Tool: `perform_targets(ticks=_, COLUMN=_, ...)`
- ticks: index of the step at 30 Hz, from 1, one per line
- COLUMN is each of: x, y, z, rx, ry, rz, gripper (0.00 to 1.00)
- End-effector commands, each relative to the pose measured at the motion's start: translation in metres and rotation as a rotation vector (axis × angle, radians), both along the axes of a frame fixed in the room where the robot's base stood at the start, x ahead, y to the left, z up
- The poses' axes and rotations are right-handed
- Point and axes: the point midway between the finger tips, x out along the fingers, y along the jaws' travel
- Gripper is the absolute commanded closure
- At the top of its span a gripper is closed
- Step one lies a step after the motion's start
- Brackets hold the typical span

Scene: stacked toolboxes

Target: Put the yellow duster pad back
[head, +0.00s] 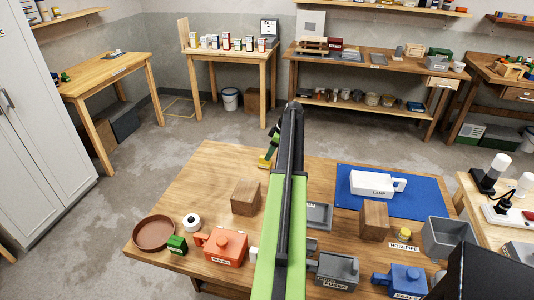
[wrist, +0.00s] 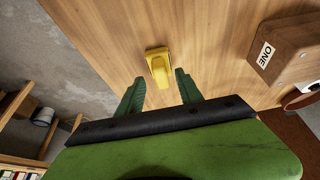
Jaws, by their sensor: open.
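The yellow duster pad (wrist: 158,68) lies on the wooden table top in the wrist view, with a raised grip on it. In the head view the pad (head: 265,163) shows near the table's far edge, partly hidden by my arm. My gripper (wrist: 159,76) is open and empty. Its two green fingers are spread, and the pad appears between and just beyond their tips in the wrist view. The fingers do not visibly touch it. In the head view my gripper (head: 273,145) is above the pad, mostly hidden behind the arm.
A wooden block (head: 246,197) stands near the pad; a block labelled ONE (wrist: 290,52) shows in the wrist view. An orange toolbox (head: 222,247), a brown round tray (head: 152,233) and a blue mat (head: 420,204) share the table.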

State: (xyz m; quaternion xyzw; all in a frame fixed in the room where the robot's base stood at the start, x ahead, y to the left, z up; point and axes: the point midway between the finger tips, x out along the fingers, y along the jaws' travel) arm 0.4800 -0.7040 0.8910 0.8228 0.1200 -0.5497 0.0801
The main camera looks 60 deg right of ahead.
Motion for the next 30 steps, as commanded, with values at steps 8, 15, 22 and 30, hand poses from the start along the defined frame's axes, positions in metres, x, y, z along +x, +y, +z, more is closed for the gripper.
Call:
perform_targets(ticks=8, x=-0.026, y=-0.008, z=0.077, rx=-0.001, ry=0.000, rz=-0.001, gripper=0.57)
perform_targets(ticks=15, x=-0.044, y=-0.013, z=0.120, rx=0.000, ry=0.000, rz=0.001, gripper=0.57)
perform_targets(ticks=22, x=-0.048, y=-0.014, z=0.122, rx=0.000, ry=0.000, rz=0.001, gripper=0.57)
perform_targets(ticks=30, x=-0.029, y=0.007, z=0.121, rx=0.011, ry=0.014, rz=0.003, gripper=0.57)
